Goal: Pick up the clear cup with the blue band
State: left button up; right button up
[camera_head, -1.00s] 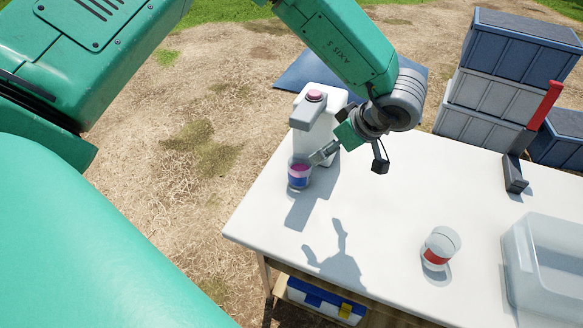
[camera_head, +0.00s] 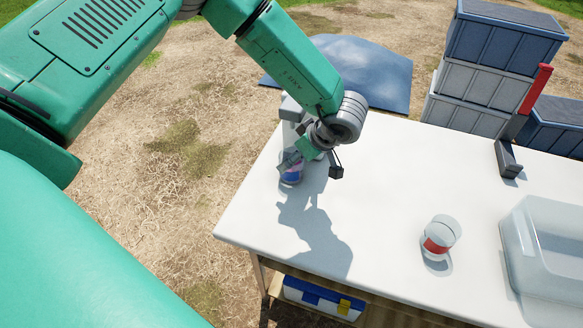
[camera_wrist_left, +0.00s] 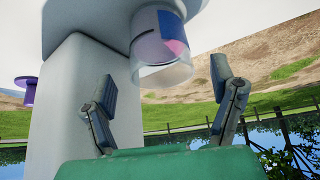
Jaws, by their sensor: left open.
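The clear cup with the blue band (camera_head: 291,177) stands at the table's far left, by the white dispenser (camera_head: 290,108); my gripper partly hides both. In the left wrist view the cup (camera_wrist_left: 163,62) shows pink inside it and sits close under the dispenser's grey head. My left gripper (camera_head: 288,160) is at the cup in the head view. In the left wrist view its two fingers (camera_wrist_left: 160,95) are spread apart, with the cup ahead between their lines; I see no contact. My right gripper is in neither view.
A clear cup with a red band (camera_head: 439,238) stands on the white table (camera_head: 380,200). A clear bin (camera_head: 520,250) is at the right, and a red-and-grey stand (camera_head: 508,158) is behind. Stacked crates (camera_head: 480,75) stand beyond the table. The table's middle is clear.

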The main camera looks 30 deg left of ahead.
pick_arm(q)
jog(key=x, duration=0.4)
jog(key=shift+d+f, duration=0.1)
jog(key=shift+d, duration=0.1)
jog(key=shift+c, duration=1.1)
jog(key=c, duration=1.1)
jog(key=shift+c, duration=0.8)
